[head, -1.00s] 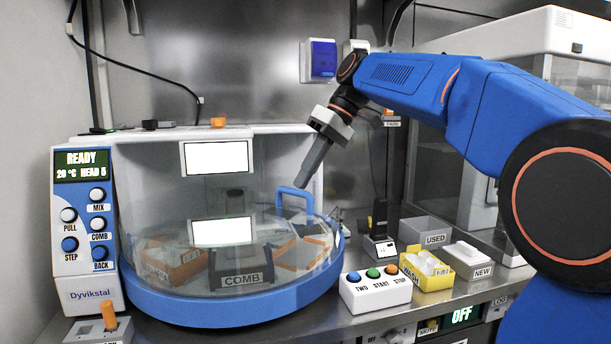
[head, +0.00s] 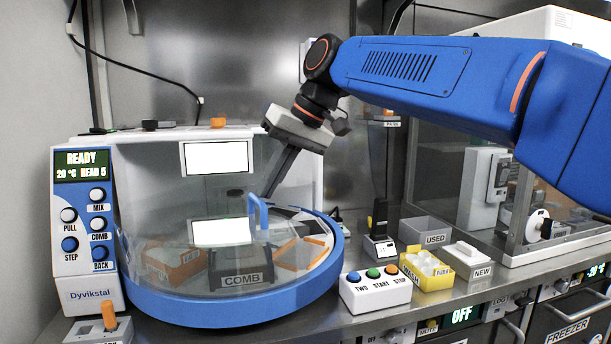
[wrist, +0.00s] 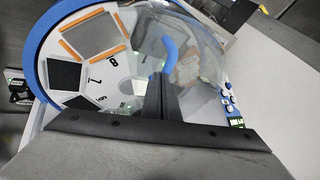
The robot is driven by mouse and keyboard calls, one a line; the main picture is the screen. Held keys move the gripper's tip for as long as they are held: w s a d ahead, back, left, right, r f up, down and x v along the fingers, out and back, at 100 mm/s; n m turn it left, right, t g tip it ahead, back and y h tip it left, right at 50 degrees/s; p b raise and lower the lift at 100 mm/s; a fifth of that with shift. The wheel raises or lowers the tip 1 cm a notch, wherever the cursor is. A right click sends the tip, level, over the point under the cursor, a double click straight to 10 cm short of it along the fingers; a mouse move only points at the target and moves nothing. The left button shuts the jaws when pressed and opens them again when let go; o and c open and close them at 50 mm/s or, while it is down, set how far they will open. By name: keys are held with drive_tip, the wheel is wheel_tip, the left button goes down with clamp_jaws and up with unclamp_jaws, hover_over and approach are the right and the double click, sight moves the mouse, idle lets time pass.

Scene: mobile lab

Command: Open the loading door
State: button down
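The loading door is a clear curved cover (head: 185,230) on the front of the white and blue machine (head: 90,240). Its blue handle (head: 258,214) stands left of the drum's right side; the handle also shows in the wrist view (wrist: 169,52). The right part of the round blue-rimmed drum (head: 336,250) is uncovered. My gripper (head: 266,194) has its dark fingers close together, with no clear gap between them. The tips are at the right side of the handle, seemingly against it. In the wrist view the fingertips (wrist: 162,78) are just below the handle; exact contact is hidden.
Inside the drum are a COMB block (head: 240,268) and orange-edged holders. A button box (head: 375,292), a yellow WASH tray (head: 427,270) and a grey USED bin (head: 425,231) stand to the right. A glass-fronted cabinet (head: 560,190) is farther right.

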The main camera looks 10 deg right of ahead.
drive_tip(key=shift+s+a, duration=0.2)
drive_tip(key=shift+a, duration=0.45)
